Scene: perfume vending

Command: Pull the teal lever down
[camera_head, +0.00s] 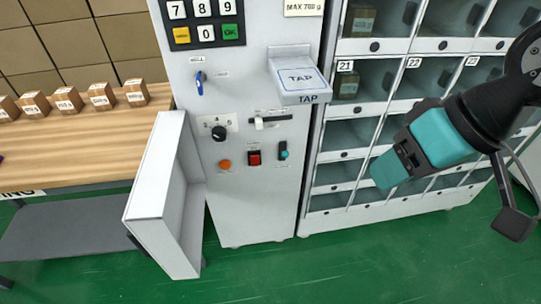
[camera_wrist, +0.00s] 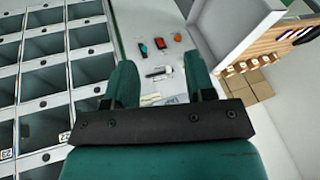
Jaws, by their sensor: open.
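The teal lever (camera_head: 283,147) is a small handle low on the right of the white machine's control panel, right of the red rocker switch. It also shows in the wrist view (camera_wrist: 144,50), small and partly beyond my left-hand finger. My gripper (camera_head: 388,172) is right of the panel, in front of the locker compartments and apart from the lever. In the wrist view my gripper (camera_wrist: 161,72) has its two teal fingers spread with nothing between them; the panel shows in the gap.
Beside the lever are the red rocker switch (camera_head: 254,158), orange button (camera_head: 224,164), black knob (camera_head: 219,133) and white slider handle (camera_head: 259,123). The TAP shelf (camera_head: 300,82) juts out above. An open white door (camera_head: 155,190) sticks out at left. Lockers (camera_head: 345,133) stand right.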

